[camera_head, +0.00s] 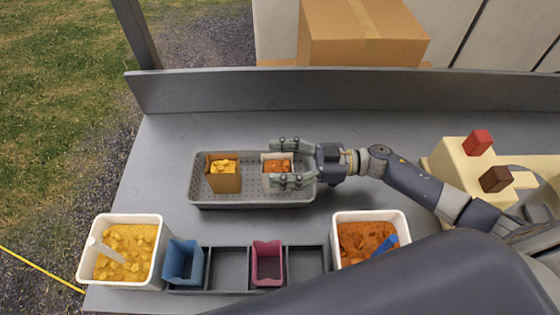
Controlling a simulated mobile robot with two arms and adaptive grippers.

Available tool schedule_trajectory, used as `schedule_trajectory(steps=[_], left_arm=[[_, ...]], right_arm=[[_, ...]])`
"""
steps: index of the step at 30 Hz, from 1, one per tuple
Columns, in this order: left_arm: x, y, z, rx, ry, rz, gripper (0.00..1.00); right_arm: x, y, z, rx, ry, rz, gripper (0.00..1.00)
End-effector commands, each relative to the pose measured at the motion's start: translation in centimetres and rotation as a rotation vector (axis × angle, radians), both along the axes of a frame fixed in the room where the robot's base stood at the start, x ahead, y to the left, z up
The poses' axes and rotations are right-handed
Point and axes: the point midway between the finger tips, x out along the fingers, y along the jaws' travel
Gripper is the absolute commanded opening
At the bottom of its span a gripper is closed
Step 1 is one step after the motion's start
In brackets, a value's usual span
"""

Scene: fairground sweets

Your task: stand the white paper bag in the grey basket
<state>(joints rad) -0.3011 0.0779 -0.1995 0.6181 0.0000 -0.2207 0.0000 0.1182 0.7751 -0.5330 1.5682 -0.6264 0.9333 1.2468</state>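The white paper bag (264,158) stands upright in the right half of the grey basket (253,204), with orange-brown sweets showing at its top. My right gripper (275,163) reaches in from the right, one finger behind the bag and one in front. Its fingers are spread wide and look open; any contact with the bag is hard to tell. The front finger hides part of the bag's front. My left gripper is not in view.
A brown bag (226,184) with yellow sweets stands at the basket's left. In front are a yellow-sweets tub (84,262), an orange-sweets tub (404,228), and a dark rack (230,248) with blue (183,264) and pink (267,263) bags. A cream stand (452,160) is at right.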

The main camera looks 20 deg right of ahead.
Motion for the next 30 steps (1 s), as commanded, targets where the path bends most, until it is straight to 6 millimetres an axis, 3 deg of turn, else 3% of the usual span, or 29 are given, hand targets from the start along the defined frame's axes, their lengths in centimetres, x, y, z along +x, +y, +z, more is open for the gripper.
schedule_trajectory(steps=[7, 11, 21, 30], left_arm=[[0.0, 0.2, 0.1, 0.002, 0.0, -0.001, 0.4], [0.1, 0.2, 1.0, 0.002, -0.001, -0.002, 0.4], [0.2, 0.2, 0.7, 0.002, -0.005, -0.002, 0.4], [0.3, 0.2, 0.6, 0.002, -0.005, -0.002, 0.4]], right_arm=[[0.0, 0.0, 0.1, 0.0, 0.0, 0.0, 0.65], [0.0, 0.0, 1.5, 0.001, 0.0, 0.0, 0.65], [-1.6, -5.7, 1.0, -0.004, 0.003, -0.001, 0.65], [-2.1, -7.3, 1.2, 0.0, 0.001, 0.0, 0.65]])
